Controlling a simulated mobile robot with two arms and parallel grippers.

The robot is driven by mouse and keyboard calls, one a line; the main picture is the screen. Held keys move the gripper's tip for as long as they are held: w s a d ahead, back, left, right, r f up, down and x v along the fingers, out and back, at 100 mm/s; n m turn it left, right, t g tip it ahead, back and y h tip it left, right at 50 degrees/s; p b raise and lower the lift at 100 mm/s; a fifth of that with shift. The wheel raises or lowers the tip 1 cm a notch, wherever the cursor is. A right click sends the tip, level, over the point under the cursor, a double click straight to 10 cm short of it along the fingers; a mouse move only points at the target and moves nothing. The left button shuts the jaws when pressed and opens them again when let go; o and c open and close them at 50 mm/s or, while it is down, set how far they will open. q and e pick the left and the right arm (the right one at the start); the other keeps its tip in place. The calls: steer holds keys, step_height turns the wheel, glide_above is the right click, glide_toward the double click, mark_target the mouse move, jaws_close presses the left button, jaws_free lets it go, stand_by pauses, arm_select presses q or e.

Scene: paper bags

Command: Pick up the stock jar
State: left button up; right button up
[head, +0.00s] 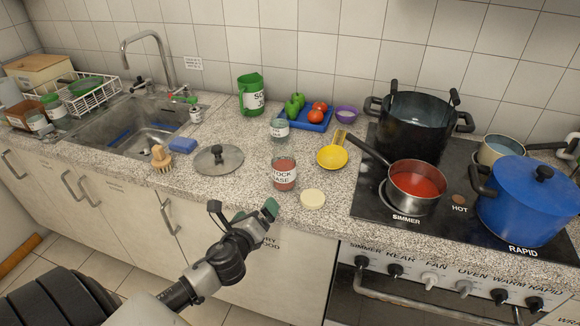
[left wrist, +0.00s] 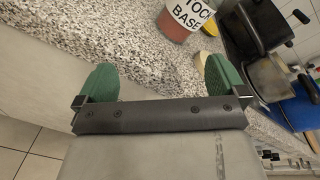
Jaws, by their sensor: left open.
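The stock jar (head: 284,174) is a clear jar with red contents and a white label reading "STOCK BASE". It stands upright on the speckled counter near its front edge, and its lower part shows at the top of the left wrist view (left wrist: 184,20). A pale round lid (head: 312,198) lies beside it on the right. My left gripper (head: 242,212) is in front of the counter edge, below and left of the jar. Its green fingertips are wide apart in the left wrist view (left wrist: 162,82), with nothing between them. My right gripper is not in view.
A pot lid (head: 219,158) lies left of the jar. A smaller labelled jar (head: 279,128) stands behind it. A brush (head: 161,158) and blue sponge (head: 183,145) are farther left.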

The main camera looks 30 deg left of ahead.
mark_target(276, 173)
arm_select(q)
steer(key=w+r+m+h, duration=0.1)
steer(key=m, duration=0.2)
steer(key=w+a+r+m+t+h, duration=0.1)
steer(key=m, duration=0.2)
steer(key=w+r+m+t+h, duration=0.1)
steer(key=w+r+m, duration=0.1)
steer(key=m, duration=0.1)
steer(key=shift+a+m, duration=0.15)
steer(key=shift+m, duration=0.15)
steer(key=shift+w+a+m, duration=0.1)
steer(key=shift+w+m, duration=0.2)
steer(key=shift+m, duration=0.1)
steer(key=w, duration=0.6)
steer(key=shift+p, duration=0.35)
steer(key=w, duration=0.4)
steer(key=shift+w+f, duration=0.15)
steer(key=shift+f, duration=0.1)
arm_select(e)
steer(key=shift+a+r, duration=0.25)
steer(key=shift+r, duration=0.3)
arm_select(q)
steer(key=shift+c, duration=0.2)
steer(key=shift+r, duration=0.1)
steer(key=c, duration=1.2)
